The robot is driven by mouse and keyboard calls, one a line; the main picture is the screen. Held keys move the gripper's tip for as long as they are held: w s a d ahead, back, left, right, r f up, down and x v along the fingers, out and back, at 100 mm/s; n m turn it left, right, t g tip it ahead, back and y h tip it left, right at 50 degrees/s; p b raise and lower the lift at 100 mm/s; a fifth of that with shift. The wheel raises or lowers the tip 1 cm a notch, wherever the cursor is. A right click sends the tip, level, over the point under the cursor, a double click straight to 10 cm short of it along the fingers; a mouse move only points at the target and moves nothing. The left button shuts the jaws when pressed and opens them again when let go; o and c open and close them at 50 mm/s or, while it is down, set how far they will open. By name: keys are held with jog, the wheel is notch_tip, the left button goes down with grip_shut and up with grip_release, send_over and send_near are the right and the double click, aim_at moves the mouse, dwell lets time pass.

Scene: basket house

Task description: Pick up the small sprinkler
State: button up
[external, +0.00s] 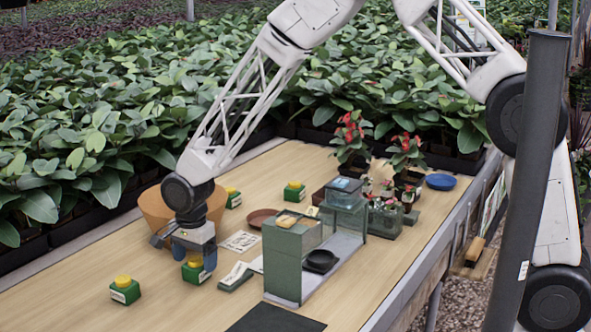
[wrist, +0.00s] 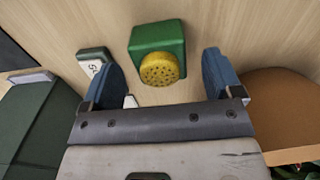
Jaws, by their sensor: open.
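A small sprinkler (external: 195,275), a green block with a round yellow perforated head, sits on the wooden table under my gripper (external: 194,256). In the external view my fingers partly hide it. In the wrist view the same sprinkler (wrist: 158,45) appears between and just beyond the blue fingertips of my gripper (wrist: 161,62), with a gap on both sides. My gripper is open and holds nothing. Similar green-and-yellow blocks stand at the front left (external: 125,291), behind my gripper (external: 233,200) and farther back (external: 294,192).
A brown basket (external: 150,207) stands close behind my gripper. A green box with a white label (external: 236,276) lies close on the right. A taller green container (external: 291,262) with a black dish (external: 321,261) is further right.

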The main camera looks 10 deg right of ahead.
aim_at(195, 259)
jog(key=shift+f, duration=1.4)
jog(key=c, duration=1.1)
jog(key=shift+r, duration=0.2)
jog(key=shift+r, duration=4.85)
